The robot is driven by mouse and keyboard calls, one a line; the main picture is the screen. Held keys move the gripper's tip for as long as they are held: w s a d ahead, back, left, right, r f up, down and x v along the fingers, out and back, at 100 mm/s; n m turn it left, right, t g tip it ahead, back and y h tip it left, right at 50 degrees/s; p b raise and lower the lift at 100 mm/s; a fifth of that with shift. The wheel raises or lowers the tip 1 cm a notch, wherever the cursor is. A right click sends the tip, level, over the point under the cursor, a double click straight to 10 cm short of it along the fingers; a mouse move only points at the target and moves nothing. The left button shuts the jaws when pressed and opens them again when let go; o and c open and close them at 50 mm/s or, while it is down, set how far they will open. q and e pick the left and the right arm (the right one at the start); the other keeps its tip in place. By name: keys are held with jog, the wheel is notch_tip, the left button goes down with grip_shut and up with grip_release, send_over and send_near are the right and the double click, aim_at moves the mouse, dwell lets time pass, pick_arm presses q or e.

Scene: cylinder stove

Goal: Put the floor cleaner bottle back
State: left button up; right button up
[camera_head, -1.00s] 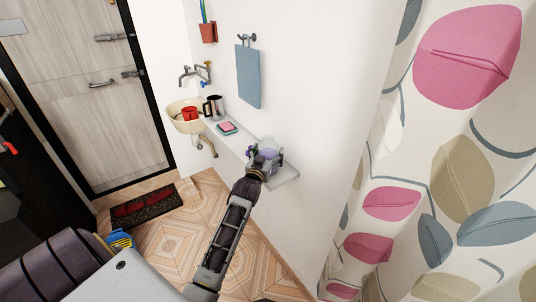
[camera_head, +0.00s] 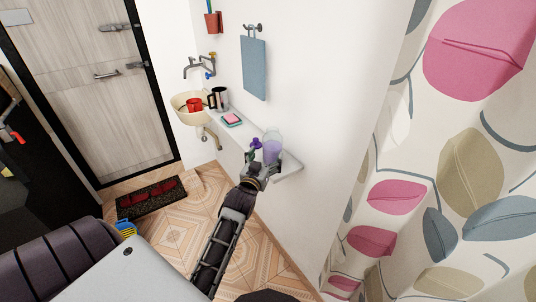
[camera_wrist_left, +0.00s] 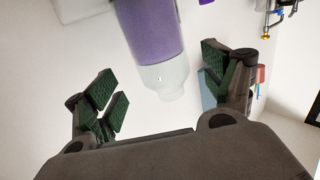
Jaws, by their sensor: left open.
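The floor cleaner bottle (camera_head: 272,147), clear with purple liquid, stands on the narrow white wall shelf (camera_head: 291,169) near its front end. In the left wrist view the bottle (camera_wrist_left: 150,38) appears with its clear neck downward in the picture, between and beyond the fingers. My left gripper (camera_head: 261,169) is open at the near side of the bottle, and partly hides its base. In the left wrist view the open fingers (camera_wrist_left: 160,85) have a visible gap to the bottle. My right gripper is not in view.
A small purple item (camera_head: 256,143) is beside the bottle. A pink and teal sponge (camera_head: 232,119) and a steel mug (camera_head: 219,99) are farther along the shelf, near the basin (camera_head: 187,106) with a red mug. A blue towel (camera_head: 254,68) hangs above. A patterned curtain (camera_head: 440,150) fills the right.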

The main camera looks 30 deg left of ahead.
pick_arm(q)
jog(key=shift+v, duration=1.95)
